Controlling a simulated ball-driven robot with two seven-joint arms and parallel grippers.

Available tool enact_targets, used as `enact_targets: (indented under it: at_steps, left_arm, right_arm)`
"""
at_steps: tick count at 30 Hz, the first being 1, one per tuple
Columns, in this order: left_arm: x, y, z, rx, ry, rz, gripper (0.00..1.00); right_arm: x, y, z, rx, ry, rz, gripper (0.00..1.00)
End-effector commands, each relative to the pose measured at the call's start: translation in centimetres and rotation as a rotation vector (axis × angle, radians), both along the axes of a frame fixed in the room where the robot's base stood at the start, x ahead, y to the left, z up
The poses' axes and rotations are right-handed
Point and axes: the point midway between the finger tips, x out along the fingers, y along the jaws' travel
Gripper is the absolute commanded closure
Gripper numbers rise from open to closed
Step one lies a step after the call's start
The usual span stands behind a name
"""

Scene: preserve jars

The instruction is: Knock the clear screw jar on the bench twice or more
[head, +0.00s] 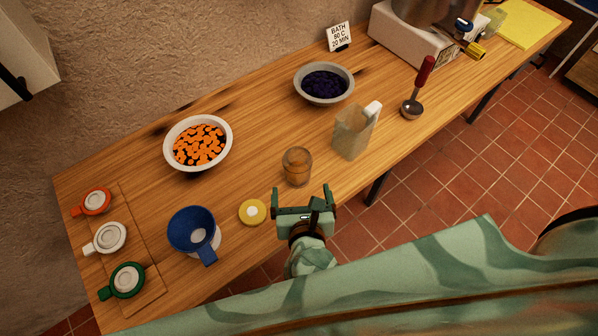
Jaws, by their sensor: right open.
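The clear screw jar (297,167) stands upright on the wooden bench (250,130) near its front edge. It looks empty, with the wood showing through. A yellow lid (252,212) lies flat on the bench to the left of the jar. My right gripper (303,193) is open and empty, just in front of the jar. Its fingers are spread to either side, below the jar in the picture; whether they touch it I cannot tell. My left gripper is not in view.
A clear jug (354,130) stands close right of the jar. A blue funnel (192,229) stands to the left. Bowls of orange slices (198,144) and dark berries (324,84) sit behind. A red-handled ladle (416,90) is at the right. Coloured clip lids (108,238) lie far left.

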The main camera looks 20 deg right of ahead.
Motion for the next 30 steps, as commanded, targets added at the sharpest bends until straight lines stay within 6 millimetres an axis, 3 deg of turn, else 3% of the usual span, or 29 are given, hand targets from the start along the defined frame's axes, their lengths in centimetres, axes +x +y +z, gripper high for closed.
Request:
enact_targets:
  at_steps: [9,15,21,30]
  left_arm:
    - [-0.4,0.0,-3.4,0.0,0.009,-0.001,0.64]
    - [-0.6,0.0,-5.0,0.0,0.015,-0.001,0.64]
    - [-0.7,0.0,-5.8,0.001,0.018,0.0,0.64]
    - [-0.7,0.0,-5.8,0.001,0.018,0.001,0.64]
  right_arm:
    - [6.9,-1.6,-3.3,-0.005,-0.004,0.001,0.07]
    - [10.4,-2.4,-4.7,-0.006,-0.003,0.001,0.07]
    - [12.0,-2.8,-5.2,-0.007,-0.003,0.001,0.07]
    - [12.3,-2.8,-5.2,-0.005,-0.003,0.002,0.07]
